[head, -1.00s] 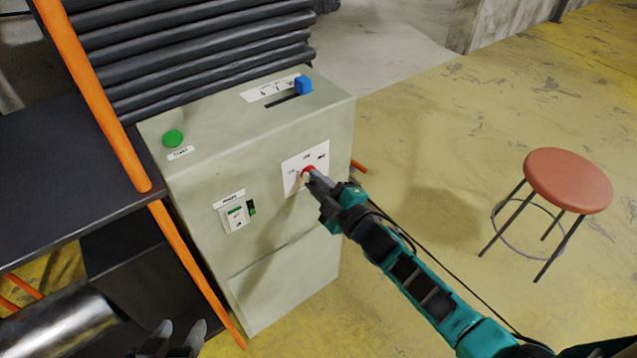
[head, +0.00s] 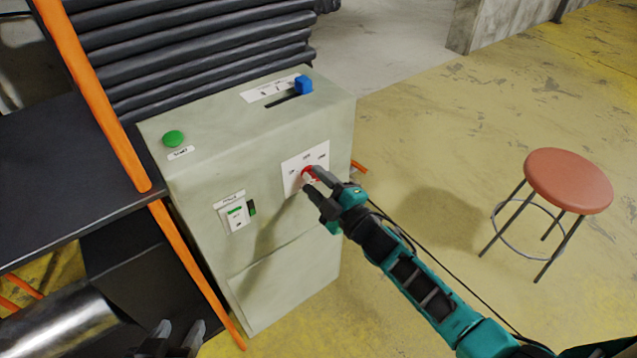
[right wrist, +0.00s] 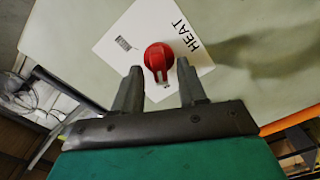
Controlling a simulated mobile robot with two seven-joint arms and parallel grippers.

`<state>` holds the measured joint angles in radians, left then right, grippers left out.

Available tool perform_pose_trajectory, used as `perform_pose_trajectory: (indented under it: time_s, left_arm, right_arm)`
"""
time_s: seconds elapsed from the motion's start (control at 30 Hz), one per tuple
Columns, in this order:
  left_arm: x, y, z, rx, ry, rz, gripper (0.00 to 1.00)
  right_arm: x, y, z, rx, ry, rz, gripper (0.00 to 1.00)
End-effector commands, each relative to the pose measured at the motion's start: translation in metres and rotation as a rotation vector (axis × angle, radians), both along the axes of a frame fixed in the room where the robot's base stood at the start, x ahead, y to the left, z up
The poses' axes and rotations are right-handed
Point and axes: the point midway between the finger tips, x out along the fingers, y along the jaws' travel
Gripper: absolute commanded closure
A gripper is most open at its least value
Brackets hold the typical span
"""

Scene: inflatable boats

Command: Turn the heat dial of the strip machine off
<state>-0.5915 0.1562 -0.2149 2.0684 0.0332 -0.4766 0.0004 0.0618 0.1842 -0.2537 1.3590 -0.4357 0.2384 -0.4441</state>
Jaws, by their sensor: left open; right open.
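The strip machine (head: 290,225) is a pale green cabinet. Its heat dial (head: 307,173) is a red round knob with a pale pointer, on a white plate on the front face. In the right wrist view the dial (right wrist: 157,54) sits beside the word HEAT, its pointer turned down toward my gripper. My right gripper (head: 318,183) is open in front of the dial. Its fingertips (right wrist: 159,68) lie on either side of the pointer, with gaps showing; I cannot tell whether they touch. My left gripper (head: 179,333) is open and empty at the bottom edge, away from the dial.
The machine also has a green button (head: 173,138), a blue slider (head: 303,85) and a small green-marked switch panel (head: 236,213). Orange rails and a dark table (head: 60,175) stand at left. A red stool (head: 568,181) stands at right on open floor.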

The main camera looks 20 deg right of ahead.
Motion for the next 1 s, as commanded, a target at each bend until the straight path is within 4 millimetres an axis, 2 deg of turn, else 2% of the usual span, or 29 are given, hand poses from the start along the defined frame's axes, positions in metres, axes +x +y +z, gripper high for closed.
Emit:
perform_pose_trajectory:
  time_s: [0.23, 0.7, 0.83, 1.0]
  left_arm:
    - [0.000, -0.001, 0.004, -0.004, 0.000, 0.003, 0.47]
    - [0.001, -0.002, 0.017, -0.008, -0.005, 0.008, 0.47]
    - [0.000, 0.000, 0.015, -0.006, -0.003, 0.009, 0.47]
    - [-0.002, 0.001, 0.012, -0.002, 0.005, 0.010, 0.47]
  right_arm:
    - [-0.012, -0.004, 0.000, 0.000, 0.002, 0.000, 0.58]
    - [-0.099, -0.036, 0.000, -0.001, 0.002, 0.000, 0.58]
    - [-0.113, -0.041, 0.000, -0.001, 0.002, 0.000, 0.58]
    - [-0.121, -0.044, 0.000, -0.001, 0.000, 0.000, 0.58]
